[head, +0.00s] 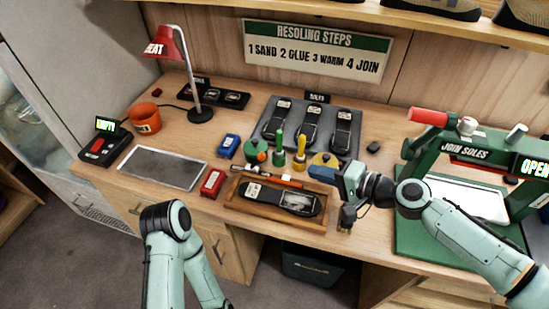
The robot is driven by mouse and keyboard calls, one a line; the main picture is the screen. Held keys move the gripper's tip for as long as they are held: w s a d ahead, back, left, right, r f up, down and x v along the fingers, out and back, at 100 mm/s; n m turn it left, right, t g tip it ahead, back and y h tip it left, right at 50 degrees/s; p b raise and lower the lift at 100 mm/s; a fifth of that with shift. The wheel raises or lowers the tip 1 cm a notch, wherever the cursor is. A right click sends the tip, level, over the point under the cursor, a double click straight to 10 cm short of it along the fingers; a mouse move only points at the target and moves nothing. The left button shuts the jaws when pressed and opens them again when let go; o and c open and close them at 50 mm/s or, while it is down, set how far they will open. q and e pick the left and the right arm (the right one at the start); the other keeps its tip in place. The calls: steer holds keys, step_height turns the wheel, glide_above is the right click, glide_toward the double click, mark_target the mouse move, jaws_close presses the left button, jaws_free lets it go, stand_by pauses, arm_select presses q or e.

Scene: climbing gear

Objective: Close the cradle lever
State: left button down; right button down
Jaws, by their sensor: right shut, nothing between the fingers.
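A green press (421,150) marked JOIN SOLES stands at the right of the bench. A lever with a thick red handle (428,116) sticks out to the left from its top; no other lever is clearly visible. A small display (536,168) on the press reads OPEN. A white plate (470,195) lies under its frame. My right gripper (321,173) is shut and empty, pointing left above the bench, left of the press and apart from the red handle. My left arm shows at the lower left, but its gripper is out of view.
A wooden tray (243,205) with a dark sole stands at the front middle.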

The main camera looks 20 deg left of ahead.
mark_target(265, 157)
steer(key=p+x, duration=0.2)
steer(key=x, duration=1.2)
steer(key=shift+w+r, duration=0.15)
